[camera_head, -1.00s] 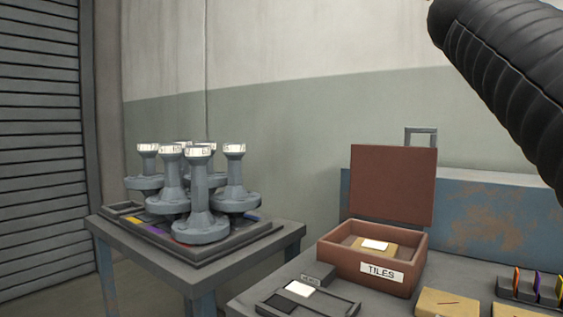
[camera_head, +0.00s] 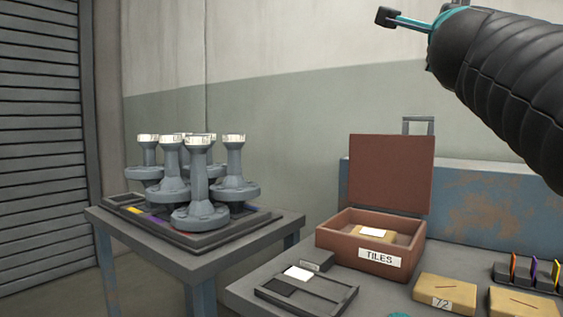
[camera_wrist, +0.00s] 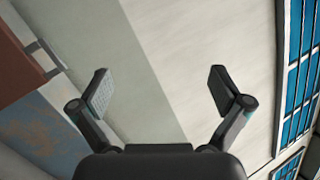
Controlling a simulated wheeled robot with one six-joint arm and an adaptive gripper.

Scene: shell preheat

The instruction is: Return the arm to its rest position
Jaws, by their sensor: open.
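My gripper (camera_wrist: 160,92) is open and empty in the wrist view, its two fingers spread wide with only the wall behind them. In the head view my arm comes in at the top right, raised above the bench, and a fingertip (camera_head: 386,17) of it shows at its left end. The rest of the gripper is hidden or out of frame there. The gripper touches nothing.
A grey side table (camera_head: 112,226) bears several grey flanged shells (camera_head: 200,180) on a tray. The bench holds an open red TILES box (camera_head: 338,258), a dark tile tray (camera_head: 335,299), a block marked 72 (camera_head: 445,291) and a coloured rack (camera_head: 524,279). A blue rusty cabinet (camera_head: 490,210) stands behind.

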